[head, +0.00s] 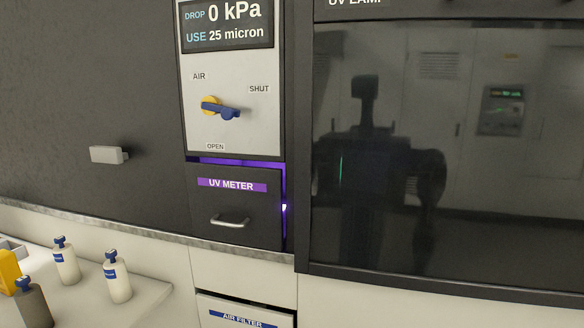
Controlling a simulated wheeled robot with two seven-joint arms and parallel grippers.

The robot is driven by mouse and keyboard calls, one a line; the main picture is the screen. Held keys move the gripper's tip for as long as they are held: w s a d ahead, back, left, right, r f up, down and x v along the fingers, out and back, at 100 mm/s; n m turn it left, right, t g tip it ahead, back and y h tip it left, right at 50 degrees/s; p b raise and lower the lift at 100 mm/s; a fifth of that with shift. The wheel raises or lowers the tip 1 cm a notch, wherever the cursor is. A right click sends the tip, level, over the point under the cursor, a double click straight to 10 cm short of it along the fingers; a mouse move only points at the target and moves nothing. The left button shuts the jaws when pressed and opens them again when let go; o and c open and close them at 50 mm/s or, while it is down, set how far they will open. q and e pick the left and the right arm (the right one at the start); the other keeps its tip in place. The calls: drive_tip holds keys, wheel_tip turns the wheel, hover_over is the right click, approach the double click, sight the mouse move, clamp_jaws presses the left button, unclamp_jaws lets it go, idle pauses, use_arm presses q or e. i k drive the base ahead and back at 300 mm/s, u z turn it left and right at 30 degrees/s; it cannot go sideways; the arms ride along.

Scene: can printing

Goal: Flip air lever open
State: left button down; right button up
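The air lever (222,110) is a blue handle on a yellow round pivot, set on a pale panel (228,140) in the head view. The label AIR is at its upper left, SHUT at its upper right and OPEN below it. The handle lies nearly level and points right, on the SHUT side. The display (228,24) above reads DROP 0 kPa and USE 25 micron. Neither of my grippers is in view.
Below the panel is a UV METER drawer (236,191) with a bar handle and purple light around it. A dark glossy window (480,160) fills the right. White bottles (118,278) with blue caps stand at lower left. A grey handle (108,155) sticks out at left.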

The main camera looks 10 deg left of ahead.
sight(228, 113)
drive_tip(key=z, duration=1.2)
drive_tip(key=k, duration=0.45)
drive_tip(key=u, duration=0.25)
